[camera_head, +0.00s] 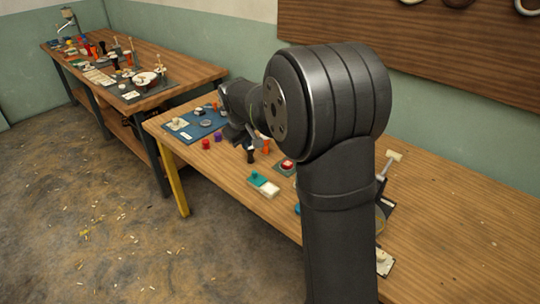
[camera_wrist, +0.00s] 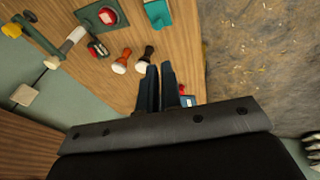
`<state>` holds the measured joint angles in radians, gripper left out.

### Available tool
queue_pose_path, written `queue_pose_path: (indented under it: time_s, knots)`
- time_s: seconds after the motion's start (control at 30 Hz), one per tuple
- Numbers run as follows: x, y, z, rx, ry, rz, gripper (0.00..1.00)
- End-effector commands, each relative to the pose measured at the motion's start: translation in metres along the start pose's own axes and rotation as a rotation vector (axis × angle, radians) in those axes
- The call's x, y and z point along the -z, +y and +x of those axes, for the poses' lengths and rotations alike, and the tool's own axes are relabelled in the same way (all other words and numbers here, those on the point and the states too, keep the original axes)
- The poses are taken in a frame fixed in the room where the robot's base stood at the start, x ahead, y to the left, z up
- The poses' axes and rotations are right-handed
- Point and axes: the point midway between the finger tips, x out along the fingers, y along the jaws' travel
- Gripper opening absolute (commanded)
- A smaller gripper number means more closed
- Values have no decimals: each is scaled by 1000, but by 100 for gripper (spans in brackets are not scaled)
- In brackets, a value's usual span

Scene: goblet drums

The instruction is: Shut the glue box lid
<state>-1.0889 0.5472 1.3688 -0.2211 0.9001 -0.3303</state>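A small box with a teal part and a cream-white part (camera_head: 263,184) lies near the front edge of the table; it is likely the glue box, but how its lid sits is too small to tell. Its teal part (camera_wrist: 157,12) shows at the top edge of the wrist view. My gripper (camera_wrist: 159,68) points down over the table, apart from the box, with its two fingers close together and nothing seen held.
Stamp-like orange (camera_wrist: 121,62) and dark (camera_wrist: 147,54) handled tools stand close by my fingertips. A red button on a green base (camera_wrist: 103,16) is near the box. A blue board (camera_head: 190,124) lies at the table's far left. The table's right side is largely clear.

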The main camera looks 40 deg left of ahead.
Motion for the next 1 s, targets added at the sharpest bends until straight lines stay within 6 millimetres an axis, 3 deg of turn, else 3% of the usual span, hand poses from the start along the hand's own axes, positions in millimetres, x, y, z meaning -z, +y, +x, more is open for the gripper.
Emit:
queue_pose_path:
  time_s: [0.1, 0.3, 0.43, 0.67, 1.0]
  knots:
    - [16, 15, 38, 51, 7, 129, 0]
    - [39, 38, 95, 131, 29, 343, 0]
    - [46, 46, 117, 161, 39, 426, 0]
    - [49, 47, 137, 175, 41, 460, 0]
    - [54, 36, 202, 174, 40, 457, 0]
